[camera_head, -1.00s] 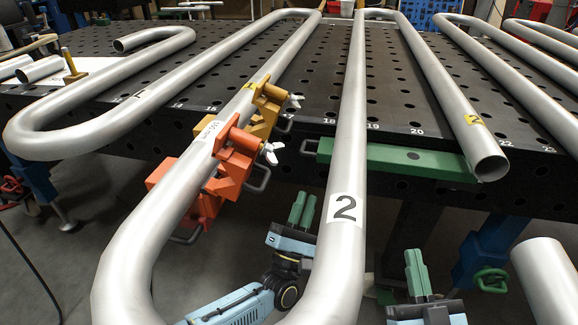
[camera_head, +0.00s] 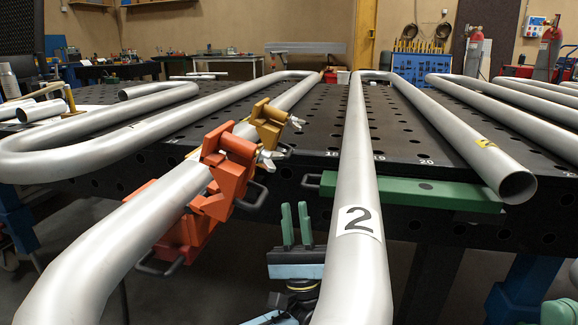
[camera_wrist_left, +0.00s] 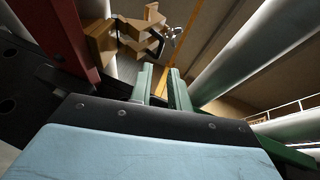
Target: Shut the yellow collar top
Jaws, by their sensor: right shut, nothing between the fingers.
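The yellow collar (camera_head: 270,130) sits on the long grey pipe at the table's front edge, just beyond the orange collar (camera_head: 228,170). Its upper block rises over the pipe, and a pale wing nut sticks out on its right. I cannot tell how far its top stands open. The yellow collar also shows in the left wrist view (camera_wrist_left: 128,40), ahead of the fingers and apart from them. My left gripper (camera_head: 296,225) points up, below and right of the collars, left of the pipe marked 2. Its two green fingers are apart and empty, also in the wrist view (camera_wrist_left: 163,84).
The pipe marked 2 (camera_head: 352,270) runs close to the right of my left gripper. A green bar (camera_head: 420,190) lies along the black perforated table's front edge. The orange collar stands between the yellow collar and the near pipe bend. Dark open room lies below the table edge.

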